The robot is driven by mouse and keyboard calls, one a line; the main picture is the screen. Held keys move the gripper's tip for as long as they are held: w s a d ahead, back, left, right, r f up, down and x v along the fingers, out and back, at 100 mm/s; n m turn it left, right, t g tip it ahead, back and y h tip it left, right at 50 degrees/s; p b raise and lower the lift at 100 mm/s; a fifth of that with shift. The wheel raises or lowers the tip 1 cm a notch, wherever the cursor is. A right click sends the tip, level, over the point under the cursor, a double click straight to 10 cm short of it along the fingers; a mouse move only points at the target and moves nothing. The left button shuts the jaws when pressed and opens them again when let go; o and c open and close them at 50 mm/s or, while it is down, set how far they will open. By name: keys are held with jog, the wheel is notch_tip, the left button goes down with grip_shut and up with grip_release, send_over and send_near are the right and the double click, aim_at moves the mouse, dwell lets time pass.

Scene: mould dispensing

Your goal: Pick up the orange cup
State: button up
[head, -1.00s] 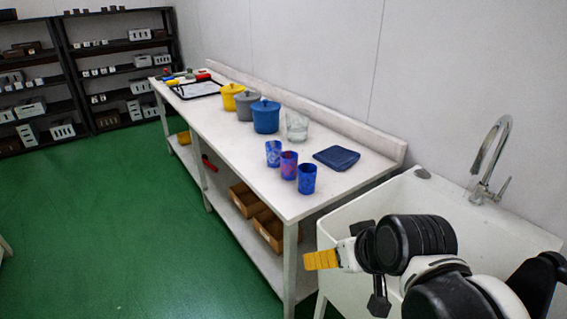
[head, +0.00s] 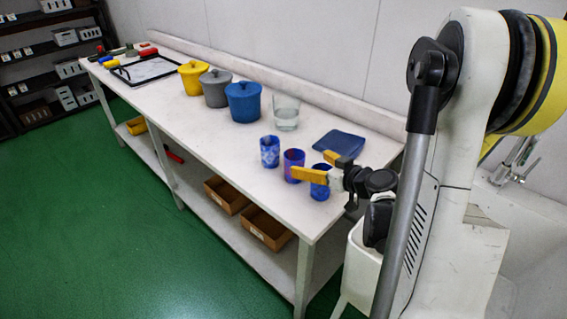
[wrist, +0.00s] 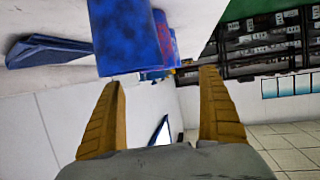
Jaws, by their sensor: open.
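No plainly orange cup shows. Three cups stand in a row near the table's front edge: a blue-and-white one (head: 270,152), a purple one with reddish patterning (head: 294,166), and a blue one (head: 320,185). My gripper (head: 322,170) is open with yellow fingers, close to the blue cup at the right end and partly covering it in the head view. In the wrist view, the blue cup (wrist: 122,36) is just beyond my open fingers (wrist: 162,80), toward the left finger. The reddish cup (wrist: 164,40) shows partly behind it. Nothing is held.
A folded dark blue cloth or tray (head: 340,142) lies behind the cups. A clear glass (head: 286,112) and blue (head: 243,102), grey (head: 215,90) and yellow (head: 193,78) lidded pots stand farther along. The sink (head: 500,205) is at the right. The table's (head: 160,98) front strip is clear.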

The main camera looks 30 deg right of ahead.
aim_at(288, 153)
jog(key=b+x, duration=0.3)
jog(key=x, duration=0.6)
jog(key=shift+w+d, duration=0.15)
jog(key=shift+r, duration=0.1)
jog(key=c, duration=1.2)
